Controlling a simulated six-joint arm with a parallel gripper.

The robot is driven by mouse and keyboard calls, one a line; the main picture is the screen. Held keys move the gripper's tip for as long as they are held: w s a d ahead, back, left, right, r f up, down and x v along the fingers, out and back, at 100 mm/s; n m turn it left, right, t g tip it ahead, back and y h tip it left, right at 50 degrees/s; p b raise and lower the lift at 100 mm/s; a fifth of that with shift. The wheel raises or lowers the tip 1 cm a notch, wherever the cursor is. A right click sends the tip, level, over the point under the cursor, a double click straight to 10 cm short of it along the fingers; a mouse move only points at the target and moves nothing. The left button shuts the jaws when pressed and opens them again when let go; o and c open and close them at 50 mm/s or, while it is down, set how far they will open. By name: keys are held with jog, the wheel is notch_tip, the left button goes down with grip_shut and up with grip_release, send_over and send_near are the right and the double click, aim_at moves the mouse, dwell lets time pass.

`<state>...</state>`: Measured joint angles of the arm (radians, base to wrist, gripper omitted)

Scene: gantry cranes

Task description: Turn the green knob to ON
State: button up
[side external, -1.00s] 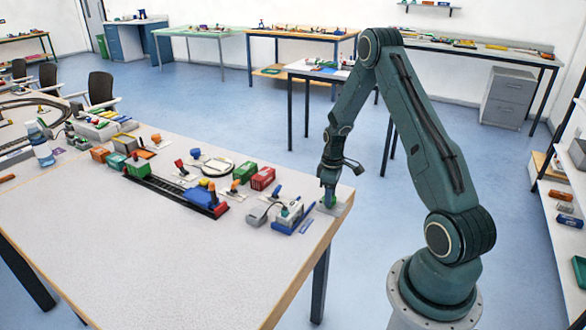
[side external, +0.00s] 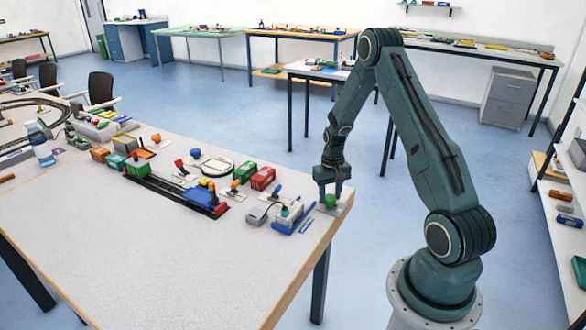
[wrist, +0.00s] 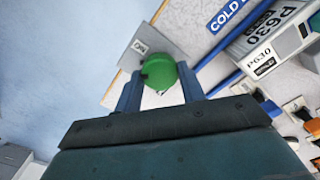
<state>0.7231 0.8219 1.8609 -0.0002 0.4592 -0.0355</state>
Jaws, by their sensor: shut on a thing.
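The green knob (side external: 331,201) sits near the right end of the white table (side external: 180,250). It also shows in the wrist view (wrist: 160,70), round and bright green, with a small dark mark on its left side.
A blue bar marked COLD (wrist: 232,15) and a grey box marked P630 (wrist: 275,45) stand close by. A blue toy on a track (side external: 203,195) and red and green blocks are farther left. The table's right edge is near. The front of the table is clear.

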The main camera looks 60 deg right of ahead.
aim_at(330, 197)
jog(key=m, duration=0.7)
dwell(0.5)
jog(key=o, duration=1)
jog(key=shift+c, duration=0.2)
notch_tip(330, 197, up, 14)
dwell(0.7)
